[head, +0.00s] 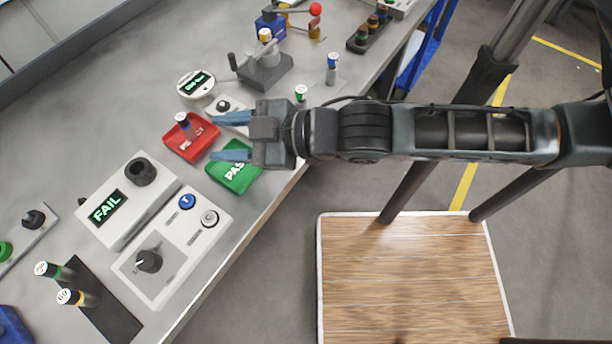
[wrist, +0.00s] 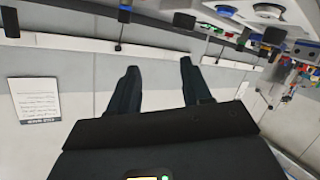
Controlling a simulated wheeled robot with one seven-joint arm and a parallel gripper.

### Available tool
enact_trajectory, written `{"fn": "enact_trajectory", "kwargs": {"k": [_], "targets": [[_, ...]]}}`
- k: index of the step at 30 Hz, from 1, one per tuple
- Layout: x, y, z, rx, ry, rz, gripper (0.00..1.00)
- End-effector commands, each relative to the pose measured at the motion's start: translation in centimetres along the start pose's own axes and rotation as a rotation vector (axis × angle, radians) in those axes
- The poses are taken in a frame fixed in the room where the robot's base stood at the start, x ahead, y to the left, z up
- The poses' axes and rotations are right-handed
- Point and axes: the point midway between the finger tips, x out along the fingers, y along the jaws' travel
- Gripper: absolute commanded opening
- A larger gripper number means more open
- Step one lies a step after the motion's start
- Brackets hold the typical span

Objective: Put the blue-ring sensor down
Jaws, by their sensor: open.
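A small sensor with a pale cap and a blue band (head: 183,122) stands in the red tray (head: 203,146), whose lettering is partly hidden. Another upright sensor with a blue ring (head: 333,66) stands on a small plate farther back; I cannot tell which one the task names. My gripper (head: 213,137) is open beside the red tray, its fingers pointing left over the red and green trays. Nothing is between the fingers, and the wrist view (wrist: 160,85) also shows them apart and empty.
The green PASS tray (head: 236,177) lies below my gripper. A tester reading FAIL (head: 107,207) stands nearer, with a knob box (head: 172,250) beside it. Two sensors stand on a dark strip (head: 103,303) at lower left. A lever press (head: 262,68) stands at the back.

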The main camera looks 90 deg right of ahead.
Motion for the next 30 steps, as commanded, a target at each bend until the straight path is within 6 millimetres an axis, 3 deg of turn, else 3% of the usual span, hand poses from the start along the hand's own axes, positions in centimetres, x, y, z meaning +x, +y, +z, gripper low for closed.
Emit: {"fn": "enact_trajectory", "kwargs": {"k": [1,6,12,17,30], "targets": [[-2.3,-1.7,0.4,0.039,-0.003,-0.041,0.49],[-8.4,-5.9,-0.2,0.195,0.018,-0.128,0.49],[-12.7,-7.9,-1.6,0.329,0.031,-0.149,0.49],[-13.6,-8.3,-2.0,0.36,0.035,-0.149,0.49],[-13.5,-8.3,-2.0,0.359,0.036,-0.149,0.49]]}}
